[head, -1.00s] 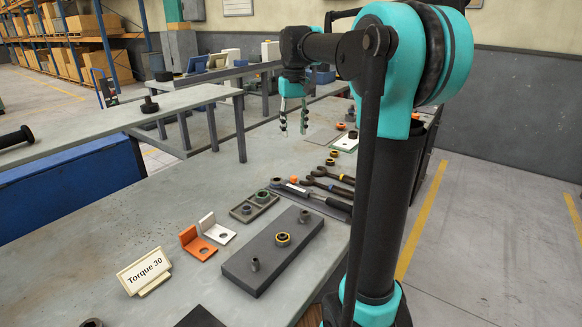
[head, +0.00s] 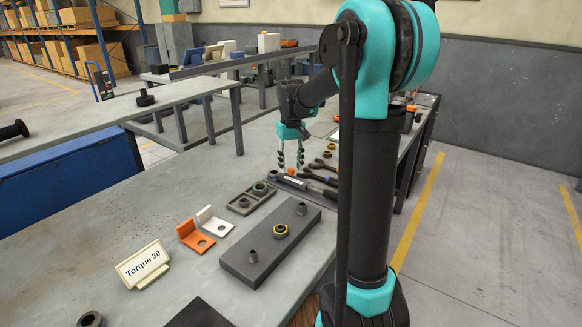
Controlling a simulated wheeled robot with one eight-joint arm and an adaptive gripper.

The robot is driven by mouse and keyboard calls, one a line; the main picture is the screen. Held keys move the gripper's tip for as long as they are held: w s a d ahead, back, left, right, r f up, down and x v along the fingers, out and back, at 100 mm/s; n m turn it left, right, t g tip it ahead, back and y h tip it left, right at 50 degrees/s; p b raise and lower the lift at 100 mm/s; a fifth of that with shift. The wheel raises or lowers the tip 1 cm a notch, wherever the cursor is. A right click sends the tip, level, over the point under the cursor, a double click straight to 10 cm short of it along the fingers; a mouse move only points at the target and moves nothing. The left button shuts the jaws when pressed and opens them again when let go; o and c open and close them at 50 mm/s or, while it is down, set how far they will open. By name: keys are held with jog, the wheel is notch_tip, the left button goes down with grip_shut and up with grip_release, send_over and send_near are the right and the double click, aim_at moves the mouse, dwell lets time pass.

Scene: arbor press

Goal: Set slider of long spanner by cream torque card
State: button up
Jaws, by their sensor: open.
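The cream torque card (head: 143,265) stands at the front left of the bench and reads "Torque 30". My gripper (head: 290,168) points down, open and empty, above the spanner's left end beside a small orange piece (head: 291,172). I cannot tell whether the fingertips touch anything.
A grey block (head: 270,245) with pegs and a brass-coloured ring lies in front of the spanner. A small tray (head: 240,205), an orange bracket (head: 192,236) and a white bracket (head: 215,222) sit to its left. The bench's left middle is clear.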

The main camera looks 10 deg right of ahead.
jog(key=shift+f, duration=0.6)
grip_shut()
